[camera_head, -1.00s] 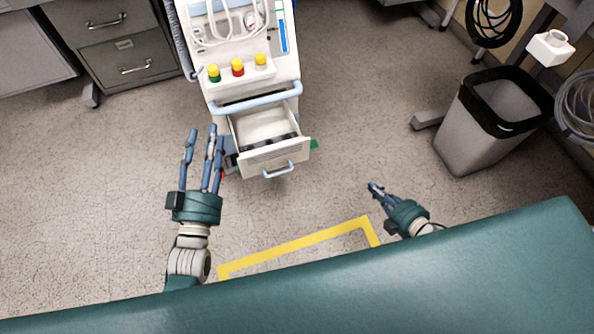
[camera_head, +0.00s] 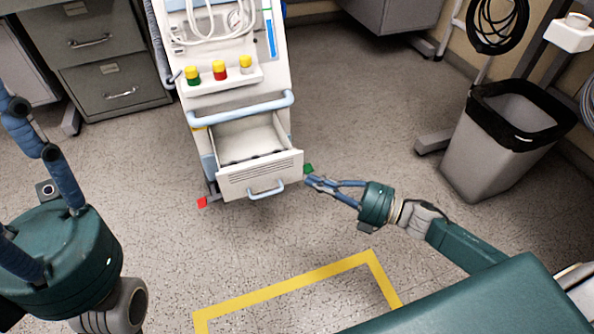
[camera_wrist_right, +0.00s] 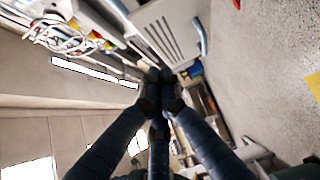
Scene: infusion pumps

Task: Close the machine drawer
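The white machine (camera_head: 203,140) stands at the upper middle of the head view. Its drawer (camera_head: 240,178) is pulled out, with its inside visible. A light blue handle (camera_head: 266,190) is on the slotted front. My right gripper (camera_head: 309,181) is beside the drawer's right front edge, with its fingertips together; I cannot tell whether they touch it. In the right wrist view the fingers of this gripper (camera_wrist_right: 158,76) converge close to the slotted drawer front (camera_wrist_right: 158,36). My left gripper (camera_head: 40,190) is large at the left edge, its fingers spread apart and empty.
A grey bin (camera_head: 497,145) with a black liner stands at the right. Grey filing drawers (camera_head: 115,85) are at the upper left. Yellow tape (camera_head: 285,287) marks the floor in front.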

